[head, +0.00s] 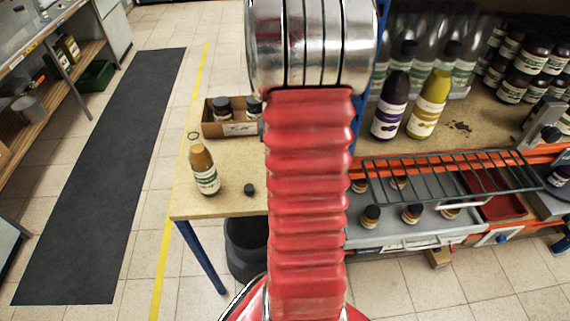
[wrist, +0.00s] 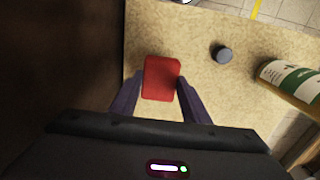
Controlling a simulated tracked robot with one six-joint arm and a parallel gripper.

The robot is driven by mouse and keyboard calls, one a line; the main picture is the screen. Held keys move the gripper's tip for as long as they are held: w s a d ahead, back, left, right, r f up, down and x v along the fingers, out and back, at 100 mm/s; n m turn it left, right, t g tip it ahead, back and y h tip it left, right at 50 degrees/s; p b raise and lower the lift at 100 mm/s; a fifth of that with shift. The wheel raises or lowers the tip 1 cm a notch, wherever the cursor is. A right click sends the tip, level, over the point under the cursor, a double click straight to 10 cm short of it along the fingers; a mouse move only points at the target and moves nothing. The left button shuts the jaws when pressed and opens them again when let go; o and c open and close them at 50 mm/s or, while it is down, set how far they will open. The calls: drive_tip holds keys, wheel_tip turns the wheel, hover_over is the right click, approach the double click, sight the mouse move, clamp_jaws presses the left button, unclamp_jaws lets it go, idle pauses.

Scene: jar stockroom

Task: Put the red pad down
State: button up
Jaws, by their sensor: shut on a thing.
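The red pad (wrist: 161,78) shows in the wrist view between the two dark fingers of my gripper (wrist: 160,92). My gripper is shut on it, with a finger at its left and right sides. Below it is the speckled tan tabletop (wrist: 200,22). I cannot tell the gap between pad and tabletop. In the head view my red arm hides the gripper and the pad; the tabletop (head: 227,198) shows left of the arm.
In the head view the bottle (head: 204,170) stands left of the cap (head: 249,190), and a cardboard box (head: 228,129) with jars is behind. A dark surface borders the tabletop's left in the wrist view.

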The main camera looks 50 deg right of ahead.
drive_tip(key=shift+w+d, duration=0.25)
drive_tip(key=shift+d, duration=0.4)
drive_tip(key=shift+f, duration=1.75)
drive_tip(key=shift+f, duration=0.1)
drive_tip(key=o, duration=0.9)
drive_tip(key=shift+o, duration=0.2)
